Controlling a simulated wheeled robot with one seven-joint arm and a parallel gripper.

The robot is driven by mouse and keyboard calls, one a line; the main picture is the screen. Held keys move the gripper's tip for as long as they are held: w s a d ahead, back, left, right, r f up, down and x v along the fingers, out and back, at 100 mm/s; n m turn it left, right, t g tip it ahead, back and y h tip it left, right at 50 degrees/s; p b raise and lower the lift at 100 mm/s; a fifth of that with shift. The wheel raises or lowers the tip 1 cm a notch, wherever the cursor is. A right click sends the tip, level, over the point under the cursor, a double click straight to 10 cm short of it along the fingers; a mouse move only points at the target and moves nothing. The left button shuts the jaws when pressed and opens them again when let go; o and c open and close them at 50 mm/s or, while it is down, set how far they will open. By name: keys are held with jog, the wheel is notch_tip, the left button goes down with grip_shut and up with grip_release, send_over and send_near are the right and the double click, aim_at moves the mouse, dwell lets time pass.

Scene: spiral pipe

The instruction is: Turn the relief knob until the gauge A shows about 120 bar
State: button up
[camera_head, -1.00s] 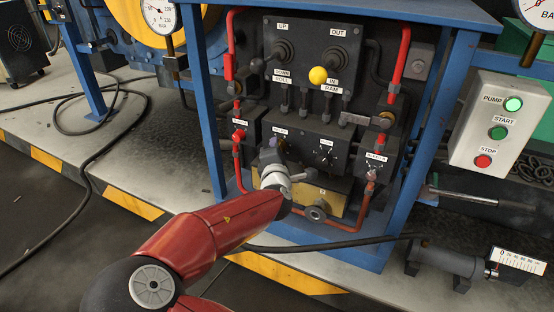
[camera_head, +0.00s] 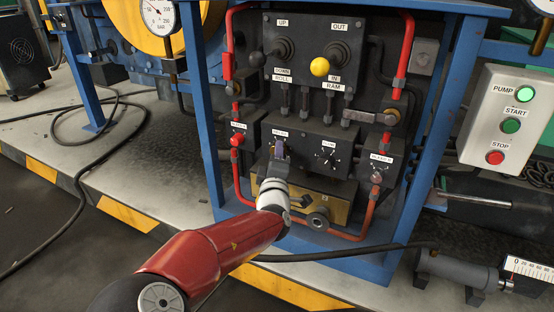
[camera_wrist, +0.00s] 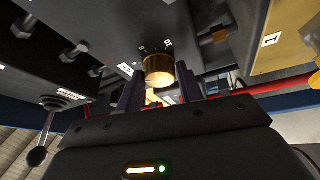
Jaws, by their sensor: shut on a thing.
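The relief knob shows in the wrist view as a brass cylinder (camera_wrist: 158,70) under a dark block, with a white label beside it. My gripper (camera_wrist: 159,92) has its two dark fingers on either side of the knob and is shut on it. In the head view my gripper (camera_head: 279,152) is at the left part of the lower valve block and hides most of the knob. A round gauge (camera_head: 158,14) marked BAR is cut off at the upper left. Its letter is not visible and I cannot tell its reading.
A flow knob (camera_head: 327,156) and another small valve (camera_head: 377,174) sit to the right. Red pipes (camera_head: 236,180) frame the panel.

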dwell(0.4)
jog(key=o, duration=1)
jog(key=s, duration=0.2)
jog(key=s+f, duration=0.1)
jog(key=s, duration=0.2)
jog(key=s+p, duration=0.1)
jog(key=s, duration=0.1)
jog(key=shift+s+f, duration=0.2)
jog(key=shift+s, duration=0.2)
